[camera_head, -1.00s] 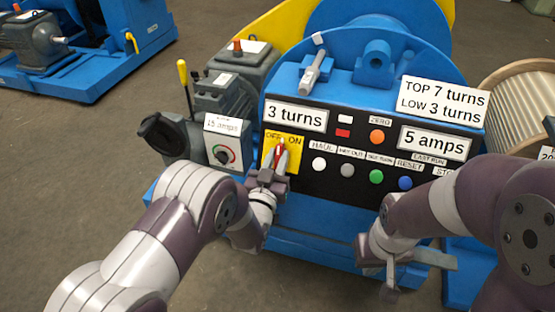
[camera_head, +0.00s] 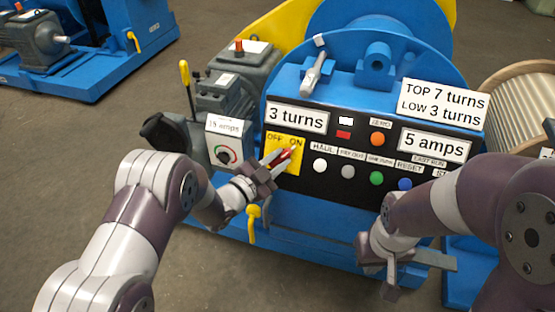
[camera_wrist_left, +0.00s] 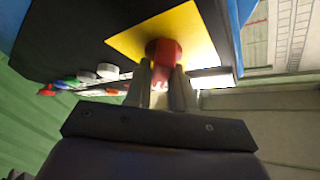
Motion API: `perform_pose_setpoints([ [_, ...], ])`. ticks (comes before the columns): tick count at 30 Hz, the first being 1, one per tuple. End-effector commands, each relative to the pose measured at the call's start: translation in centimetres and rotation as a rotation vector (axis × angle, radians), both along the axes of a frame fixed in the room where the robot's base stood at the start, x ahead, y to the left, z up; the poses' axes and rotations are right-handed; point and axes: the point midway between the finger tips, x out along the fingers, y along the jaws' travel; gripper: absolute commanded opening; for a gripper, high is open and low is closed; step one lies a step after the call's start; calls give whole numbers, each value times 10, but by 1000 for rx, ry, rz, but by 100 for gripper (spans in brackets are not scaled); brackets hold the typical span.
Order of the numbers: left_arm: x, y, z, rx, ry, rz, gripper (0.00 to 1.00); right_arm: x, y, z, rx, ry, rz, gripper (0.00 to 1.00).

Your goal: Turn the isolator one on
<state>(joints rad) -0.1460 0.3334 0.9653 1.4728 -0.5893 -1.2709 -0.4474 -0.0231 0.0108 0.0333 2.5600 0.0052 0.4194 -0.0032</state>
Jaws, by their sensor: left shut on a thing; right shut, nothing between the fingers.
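The isolator is a red rotary handle (camera_wrist_left: 164,52) on a yellow plate (camera_head: 272,145) marked OFF and ON, at the left end of the black control panel. My left gripper (camera_head: 277,161) is shut on the red handle. In the head view the handle's upper end points up and right toward ON. The left wrist view shows both fingers on either side of the red handle, in front of the yellow plate. The fingers partly hide the handle. My right gripper (camera_head: 390,275) is shut and empty, low in front of the blue base, apart from the panel.
The panel has white, grey, green and blue buttons (camera_head: 376,176) to the right of the isolator. A dial box (camera_head: 222,153) labelled 15 amps stands at its left. A yellow hook-like part (camera_head: 252,222) hangs below.

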Motion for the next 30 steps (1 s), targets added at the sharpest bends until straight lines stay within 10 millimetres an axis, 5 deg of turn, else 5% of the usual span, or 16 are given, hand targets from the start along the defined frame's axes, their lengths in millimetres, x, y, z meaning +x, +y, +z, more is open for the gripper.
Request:
perform_pose_setpoints([
  [20, 1, 0, 1, 49, -17, -26, 0, 0, 0, 1, 0, 0, 0, 0],
  [21, 1, 0, 1, 49, -17, -26, 30, 0, 0, 1, 0, 0, 0, 0],
  [23, 1, 0, 1, 49, -17, -26, 45, 0, 0, 1, 0, 0, 0, 0],
  [30, 0, 0, 1, 48, -16, -26, 45, 0, 0, 1, 0, 0, 0, 0],
])
